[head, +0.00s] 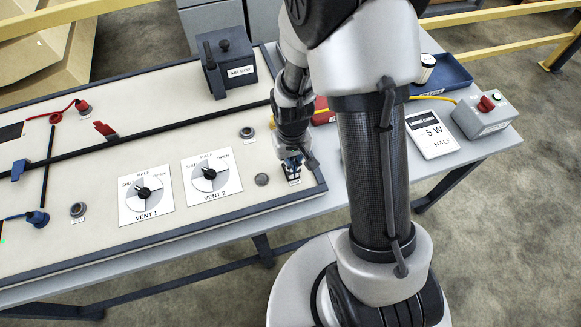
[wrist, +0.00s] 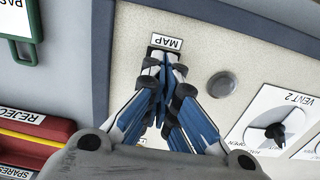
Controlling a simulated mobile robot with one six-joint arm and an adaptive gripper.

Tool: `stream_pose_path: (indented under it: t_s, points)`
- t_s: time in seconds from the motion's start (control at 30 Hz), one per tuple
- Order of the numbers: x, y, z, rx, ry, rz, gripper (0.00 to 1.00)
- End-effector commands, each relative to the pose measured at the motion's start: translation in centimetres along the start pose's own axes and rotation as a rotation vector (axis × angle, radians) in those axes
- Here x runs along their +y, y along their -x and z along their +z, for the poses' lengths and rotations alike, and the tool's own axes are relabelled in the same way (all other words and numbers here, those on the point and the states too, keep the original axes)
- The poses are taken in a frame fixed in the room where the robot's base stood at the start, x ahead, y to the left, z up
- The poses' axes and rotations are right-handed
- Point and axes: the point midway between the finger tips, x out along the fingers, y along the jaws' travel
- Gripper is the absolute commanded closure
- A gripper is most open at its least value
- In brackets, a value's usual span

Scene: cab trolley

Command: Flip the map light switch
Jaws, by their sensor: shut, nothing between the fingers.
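The MAP label (wrist: 166,41) is on the cream panel near its dark edge in the wrist view. My gripper (wrist: 162,66) is shut and empty, with its blue-and-white fingertips right beside the label. The map light switch is mostly or wholly hidden behind the fingertips; I cannot tell its position or whether they touch it. In the head view my gripper (head: 292,168) points down at the panel's near right corner, right of the VENT 2 dial.
A round grey disc (wrist: 221,85) and the VENT 2 dial (wrist: 275,130) lie beside the gripper. A red REJECT box (wrist: 30,140) is at the wrist view's left.

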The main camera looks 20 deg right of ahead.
Motion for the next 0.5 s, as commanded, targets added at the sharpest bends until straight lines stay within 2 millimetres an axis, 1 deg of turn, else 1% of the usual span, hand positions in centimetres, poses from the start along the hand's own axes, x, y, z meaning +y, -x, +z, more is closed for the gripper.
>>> stream_pose_path:
  t_s: [0.17, 0.5]
  points:
    - [0.0, 0.1, 0.0, -0.001, 0.0, 0.0, 1.0]
    - [0.0, 2.8, 0.0, 0.001, 0.0, 0.0, 1.0]
